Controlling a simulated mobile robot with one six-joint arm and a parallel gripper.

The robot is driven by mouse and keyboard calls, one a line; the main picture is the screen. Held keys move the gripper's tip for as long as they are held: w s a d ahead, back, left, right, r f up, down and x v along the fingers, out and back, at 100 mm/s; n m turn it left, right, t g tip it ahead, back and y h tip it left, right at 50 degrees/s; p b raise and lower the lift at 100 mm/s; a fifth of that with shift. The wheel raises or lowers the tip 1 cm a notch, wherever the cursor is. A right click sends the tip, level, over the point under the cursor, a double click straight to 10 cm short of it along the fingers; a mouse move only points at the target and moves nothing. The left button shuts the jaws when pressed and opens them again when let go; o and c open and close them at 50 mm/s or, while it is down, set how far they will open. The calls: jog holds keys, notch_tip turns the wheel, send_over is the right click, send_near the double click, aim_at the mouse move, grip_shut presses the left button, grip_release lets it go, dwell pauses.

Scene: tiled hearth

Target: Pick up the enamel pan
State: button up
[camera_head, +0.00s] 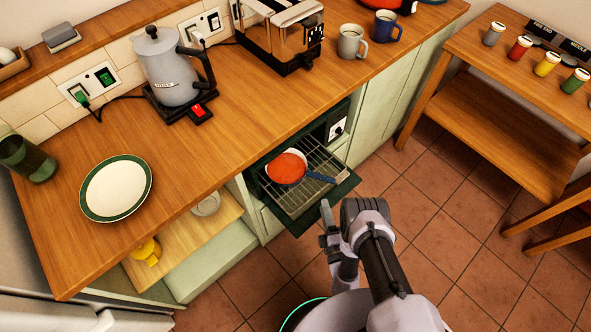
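The enamel pan (287,167) is orange-red inside with a pale rim and a blue handle (320,177) pointing right. It sits on a wire rack (312,160) in a low opening under the wooden counter, above a lowered dark door (305,213). My gripper (338,222) is in front of the door's right side, below and right of the pan in the picture, apart from it. Nothing shows held in it. Its fingers are seen from behind and partly hidden by the wrist, so their opening is unclear.
The counter (230,130) overhangs the opening. It bears a kettle (172,75), a toaster (280,35), mugs (352,42) and a plate (116,188). A wooden side table (500,120) stands right. The tiled floor (470,240) between is clear.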

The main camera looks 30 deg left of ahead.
aim_at(315, 173)
jog(key=b+x, duration=0.2)
jog(key=x, duration=0.3)
jog(key=b+x, duration=0.2)
jog(key=x, duration=0.2)
jog(key=b+x, duration=0.2)
jog(key=x, duration=0.3)
jog(key=shift+w+a+f, duration=0.1)
jog(key=shift+w+f, duration=0.2)
jog(key=shift+f, duration=0.05)
jog(key=shift+w+a+r, duration=0.1)
jog(key=shift+w, duration=0.05)
grip_shut()
jog(key=shift+r, duration=0.1)
